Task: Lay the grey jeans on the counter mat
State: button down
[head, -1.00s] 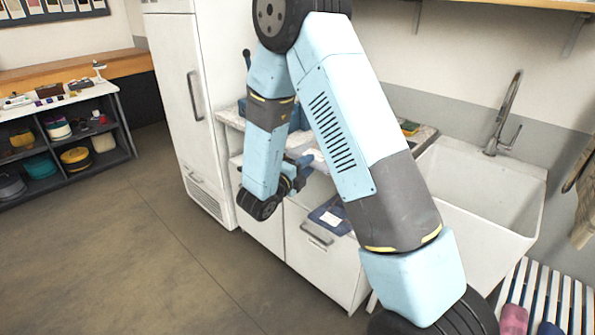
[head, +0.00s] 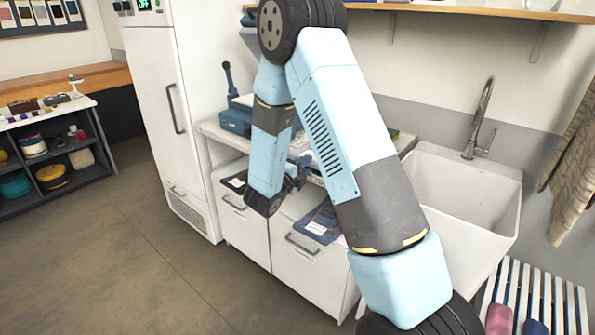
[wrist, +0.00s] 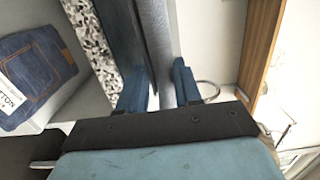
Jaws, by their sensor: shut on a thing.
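My gripper (wrist: 160,92) is shut on a flat grey cloth thing (wrist: 155,35), which looks like the grey jeans seen edge-on between the blue fingers. In the head view, my gripper (head: 300,172) is in front of the white counter (head: 213,130), partly hidden by my arm; the grey jeans are not clear there. In the wrist view, a black-and-white speckled strip (wrist: 93,40) runs just left of the fingers; I cannot tell whether it is the counter mat or the counter's edge. The mat is not clear in the head view.
Folded dark blue jeans (wrist: 35,75) with a white label lie left of my gripper; they also show in the head view (head: 318,223), low at the counter front. A blue device with a lever (head: 235,118) stands on the counter. A sink (head: 465,190) is right, a white fridge (head: 150,90) left.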

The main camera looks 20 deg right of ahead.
jog(key=shift+w+d, duration=0.35)
jog(key=shift+d, duration=0.2)
jog(key=shift+f, duration=2.25)
jog(key=c, duration=0.7)
grip_release()
jog(key=o, duration=0.7)
jog(key=shift+a, duration=0.1)
jog(key=v, duration=1.1)
jog(key=shift+w+a, duration=0.3)
jog(key=shift+w, duration=0.1)
